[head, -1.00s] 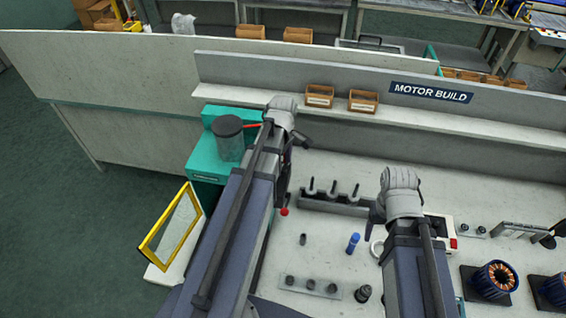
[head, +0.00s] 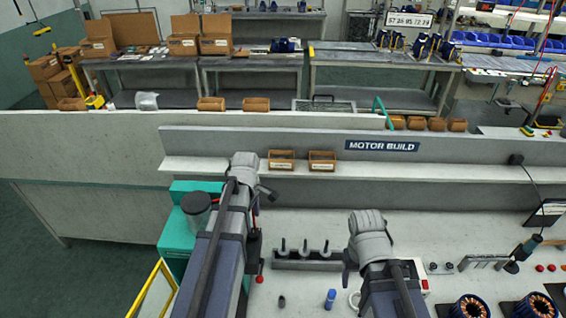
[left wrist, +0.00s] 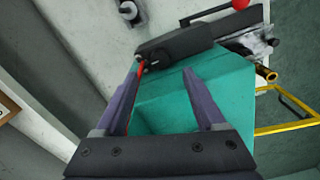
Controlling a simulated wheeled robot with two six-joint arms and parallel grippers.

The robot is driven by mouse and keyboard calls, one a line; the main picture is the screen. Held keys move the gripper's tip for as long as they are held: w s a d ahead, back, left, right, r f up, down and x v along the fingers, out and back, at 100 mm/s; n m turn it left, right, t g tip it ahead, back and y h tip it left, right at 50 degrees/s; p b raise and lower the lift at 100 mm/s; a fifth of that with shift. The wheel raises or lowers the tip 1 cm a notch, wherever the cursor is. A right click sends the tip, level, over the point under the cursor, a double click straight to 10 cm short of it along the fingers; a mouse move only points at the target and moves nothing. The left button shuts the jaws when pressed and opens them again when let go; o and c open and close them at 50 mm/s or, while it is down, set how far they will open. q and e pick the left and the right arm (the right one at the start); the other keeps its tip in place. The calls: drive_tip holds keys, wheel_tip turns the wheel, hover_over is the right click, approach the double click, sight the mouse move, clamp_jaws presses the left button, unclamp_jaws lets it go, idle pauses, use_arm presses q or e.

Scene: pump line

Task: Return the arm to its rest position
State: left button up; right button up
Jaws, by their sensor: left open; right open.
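My left gripper (left wrist: 163,85) is open in the left wrist view, its two fingers apart with nothing between them, over a teal machine (left wrist: 165,105). In the head view my left arm reaches in beside that machine (head: 178,238), and its wrist (head: 243,165) is near the machine's upper right; the fingertips are hidden there. A lever with a red ball (left wrist: 240,4) lies beyond the fingers in the left wrist view. My right gripper (head: 348,262) is over the bench, right of the left one, mostly hidden by its own wrist; no held object shows.
A clear canister with a dark lid (head: 196,208) stands on the machine. A rack with pegs (head: 305,260), a blue cylinder (head: 330,298) and copper-wound stators (head: 468,308) are on the bench. A wall with a "MOTOR BUILD" sign (head: 382,146) stands behind.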

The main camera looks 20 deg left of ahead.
use_arm(q)
drive_tip(key=shift+d+f, duration=0.1)
drive_tip(key=s+d+f+m+b, duration=0.3)
drive_tip(key=d+f+m+b, duration=0.1)
drive_tip(key=d+m, duration=0.3)
drive_tip(key=s+d+f+m+b, duration=0.4)
drive_tip(key=d+f+m+b, duration=0.1)
drive_tip(key=d+m+b, duration=0.1)
drive_tip(key=s+d+f+m+y+b, duration=0.1)
drive_tip(key=s+d+f+m+b, duration=0.3)
drive_tip(key=d+m, duration=0.4)
drive_tip(key=shift+s+d+f+b, duration=0.2)
drive_tip(key=shift+d+f+b, duration=0.25)
drive_tip(key=shift+f, duration=0.3)
use_arm(e)
wheel_tip(320, 180, down, 15)
use_arm(q)
drive_tip(key=shift+c, duration=0.3)
use_arm(e)
drive_tip(key=shift+r, duration=0.1)
drive_tip(key=shift+c, duration=0.2)
